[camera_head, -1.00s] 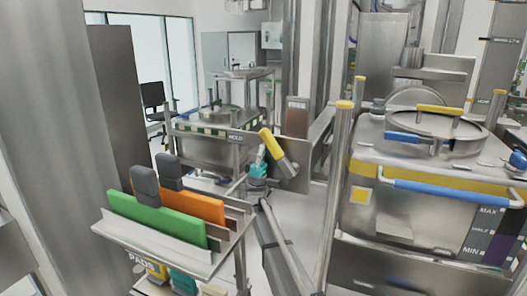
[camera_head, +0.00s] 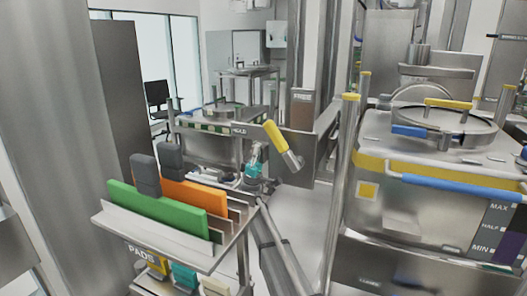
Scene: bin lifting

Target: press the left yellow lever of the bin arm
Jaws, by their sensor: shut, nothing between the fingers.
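A yellow lever (camera_head: 275,135) slants down to the right in the middle of the camera_head view, with a metal end piece below it. I see only one such lever on the bin arm. My gripper (camera_head: 258,150) is small and grey, just left of and slightly below the lever, above my teal wrist part. It is shut and empty. I cannot tell whether it touches the lever; a small gap seems to show.
A rack (camera_head: 168,250) with green and orange pads and grey handles stands at front left. A steel vessel (camera_head: 400,210) with a blue handle bar (camera_head: 450,188) and yellow trim fills the right. A metal post (camera_head: 343,150) stands between. A cart labelled MOLD is behind.

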